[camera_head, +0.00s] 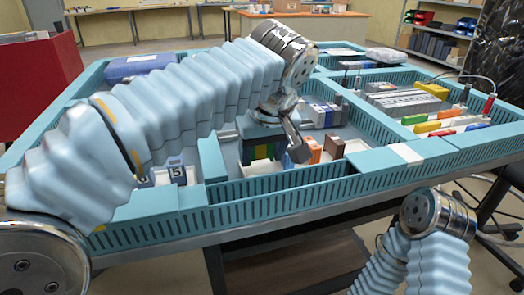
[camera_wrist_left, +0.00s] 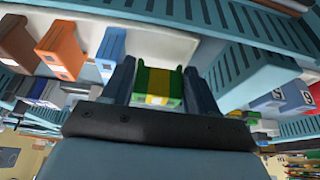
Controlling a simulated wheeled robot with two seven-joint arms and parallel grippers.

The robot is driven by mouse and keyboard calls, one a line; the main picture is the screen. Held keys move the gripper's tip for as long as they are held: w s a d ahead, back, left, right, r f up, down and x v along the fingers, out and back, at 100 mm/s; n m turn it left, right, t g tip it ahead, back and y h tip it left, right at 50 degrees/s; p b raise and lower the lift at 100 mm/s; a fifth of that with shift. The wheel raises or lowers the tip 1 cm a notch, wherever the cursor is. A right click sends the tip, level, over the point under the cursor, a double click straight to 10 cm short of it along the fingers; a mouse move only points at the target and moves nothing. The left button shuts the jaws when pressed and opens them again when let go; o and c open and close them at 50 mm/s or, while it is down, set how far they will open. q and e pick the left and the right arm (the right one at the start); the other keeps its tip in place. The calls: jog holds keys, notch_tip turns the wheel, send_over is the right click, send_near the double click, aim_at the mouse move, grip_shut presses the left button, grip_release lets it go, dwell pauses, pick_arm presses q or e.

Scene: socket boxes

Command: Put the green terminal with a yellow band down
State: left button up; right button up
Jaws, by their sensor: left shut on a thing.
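My left gripper (camera_head: 263,152) reaches in over the blue-green tray (camera_head: 300,187). It is shut on the green terminal with a yellow band (camera_head: 258,153). In the left wrist view the terminal (camera_wrist_left: 158,85) sits between the two dark fingers of the gripper (camera_wrist_left: 160,90). It is in the front middle compartment, beside a row with a blue terminal (camera_wrist_left: 110,52), an orange terminal (camera_wrist_left: 63,50) and a brown terminal (camera_wrist_left: 17,43). I cannot tell whether its underside touches the floor or a rail. My right gripper is out of view.
Numbered blue blocks (camera_head: 177,172) stand left of a low divider (camera_head: 211,158). Grey and blue terminals (camera_head: 325,113) stand behind the gripper. The right compartments hold coloured parts (camera_head: 428,127) and cables. A red box (camera_head: 38,82) stands at the far left.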

pick_arm(q)
jog(key=shift+f+b, duration=0.45)
jog(key=shift+f, duration=0.2)
jog(key=o, duration=1.2)
jog(key=shift+c, duration=0.2)
jog(key=shift+r, duration=0.25)
jog(key=p+v, duration=0.3)
jog(key=v, duration=0.9)
jog(key=shift+r+p, duration=0.3)
jog(key=shift+r, duration=0.1)
